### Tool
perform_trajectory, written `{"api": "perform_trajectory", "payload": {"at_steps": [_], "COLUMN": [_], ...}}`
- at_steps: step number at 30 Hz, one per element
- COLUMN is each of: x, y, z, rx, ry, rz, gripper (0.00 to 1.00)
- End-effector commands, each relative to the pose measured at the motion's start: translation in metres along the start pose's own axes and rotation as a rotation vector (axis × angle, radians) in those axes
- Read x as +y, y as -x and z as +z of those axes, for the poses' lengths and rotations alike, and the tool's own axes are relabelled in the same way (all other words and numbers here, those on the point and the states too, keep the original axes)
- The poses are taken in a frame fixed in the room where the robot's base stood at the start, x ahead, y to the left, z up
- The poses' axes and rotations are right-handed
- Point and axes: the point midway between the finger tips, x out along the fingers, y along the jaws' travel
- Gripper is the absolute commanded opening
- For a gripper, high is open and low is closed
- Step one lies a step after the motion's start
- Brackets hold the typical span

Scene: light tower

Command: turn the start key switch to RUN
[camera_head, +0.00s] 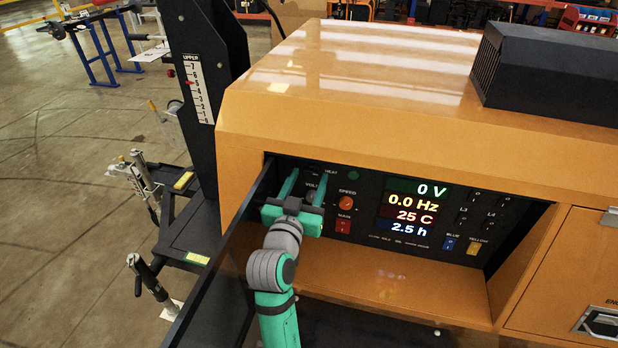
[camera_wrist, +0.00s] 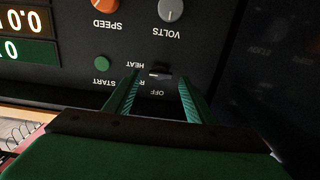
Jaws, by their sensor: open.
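The start key switch (camera_wrist: 161,73) is a small dark knob with a pale mark on the black control panel. It shows in the wrist view, upside down, with OFF, HEAT and a partly covered label starting with R around it. I cannot tell for certain which label it points at. My gripper (camera_wrist: 160,80) is open, its green fingers on either side of the switch with gaps visible. I cannot tell how far the tips are from the panel. In the head view my gripper (camera_head: 307,177) is at the panel's upper left, and the switch is not clearly visible there.
A green START button (camera_wrist: 101,63), an orange SPEED knob (camera_head: 346,203), a VOLTS knob (camera_wrist: 171,10) and a red switch (camera_head: 343,226) are close by. Lit displays (camera_head: 413,208) read 0 V and 0.0 Hz. The panel sits recessed under an orange hood (camera_head: 340,100).

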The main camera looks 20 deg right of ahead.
Motion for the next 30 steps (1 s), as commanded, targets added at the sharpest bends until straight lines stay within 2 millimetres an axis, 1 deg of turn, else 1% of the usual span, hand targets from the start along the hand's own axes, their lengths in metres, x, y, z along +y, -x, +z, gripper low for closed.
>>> {"api": "perform_trajectory", "payload": {"at_steps": [1, 4, 13, 14, 15, 17, 18, 19, 25, 30], "x": [0.0000, -0.0001, -0.0002, -0.0002, -0.0002, -0.0002, -0.0002, -0.0002, -0.0001, -0.0002], "y": [-0.0047, -0.0098, -0.0119, -0.0119, -0.0118, -0.0118, -0.0117, -0.0117, -0.0116, -0.0116], "z": [-0.0001, -0.0003, 0.0001, 0.0001, 0.0001, 0.0001, 0.0001, 0.0001, 0.0001, 0.0002], "rx": [0.000, 0.000, -0.001, -0.001, 0.000, -0.001, 0.000, 0.000, 0.000, -0.001], "ry": [0.000, -0.001, 0.000, 0.000, 0.000, 0.000, 0.000, 0.000, 0.007, 0.051], "rz": [0.000, 0.000, -0.001, -0.001, -0.001, -0.001, -0.001, -0.001, 0.000, 0.000], "gripper": [0.50, 0.50, 0.50, 0.48, 0.38, 0.24, 0.14, 0.09, 0.09, 0.09]}}
